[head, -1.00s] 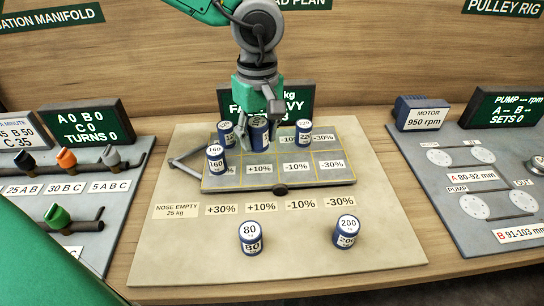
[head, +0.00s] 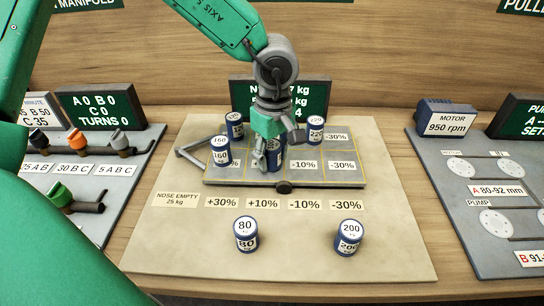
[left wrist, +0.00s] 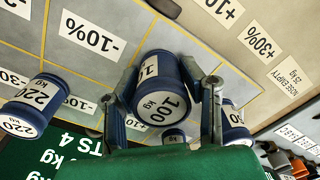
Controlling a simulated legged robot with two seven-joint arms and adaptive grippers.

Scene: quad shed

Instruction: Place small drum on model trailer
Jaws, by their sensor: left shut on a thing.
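My left gripper (head: 270,146) is shut on a blue drum labelled 100 kg (left wrist: 160,100), upright between its two fingers in the left wrist view. In the head view the gripper mostly hides this drum (head: 273,160). It is over the middle of the model trailer (head: 225,175), a grey gridded deck with percentage labels. I cannot tell whether its base touches the deck. A 160 drum (head: 220,152) stands at the deck's left, a 220 drum (head: 316,130) at the back right and another drum (head: 234,125) at the back left. My right gripper is not in view.
An 80 drum (head: 246,235) and a 200 drum (head: 348,238) stand on the beige board (head: 295,260) in front of the trailer. A dark display (head: 315,98) stands behind. A valve panel (head: 118,180) is left, a motor panel (head: 455,190) right.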

